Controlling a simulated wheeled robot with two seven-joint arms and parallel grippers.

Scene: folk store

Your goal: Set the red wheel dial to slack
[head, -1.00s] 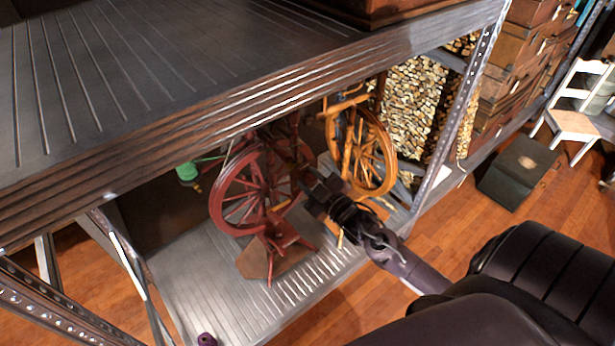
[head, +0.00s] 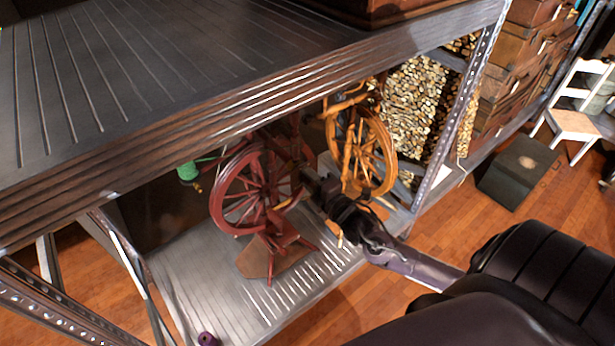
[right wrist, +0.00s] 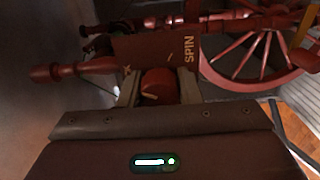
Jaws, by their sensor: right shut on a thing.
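The red spinning wheel (head: 243,229) stands on the lower metal shelf in the head view, and its spokes and rim (right wrist: 238,82) fill the upper right of the right wrist view. Its red dial knob (right wrist: 157,84) sits in front of a brown plate (right wrist: 155,50) lettered SPIN. Another label at the plate's left is mostly hidden by a finger; one letter like K shows. A pale mark is on the knob's lower left. My right gripper (right wrist: 158,90) is shut on the knob, one finger on each side. In the head view the right gripper (head: 312,185) is at the wheel's right side.
An orange wooden spinning wheel (head: 388,150) stands close behind my right gripper. The upper metal shelf (head: 150,75) overhangs both wheels. A green spool (head: 187,172) is at the left, and a purple one (head: 207,338) lies at the front. A shelf post (head: 452,125) stands to the right.

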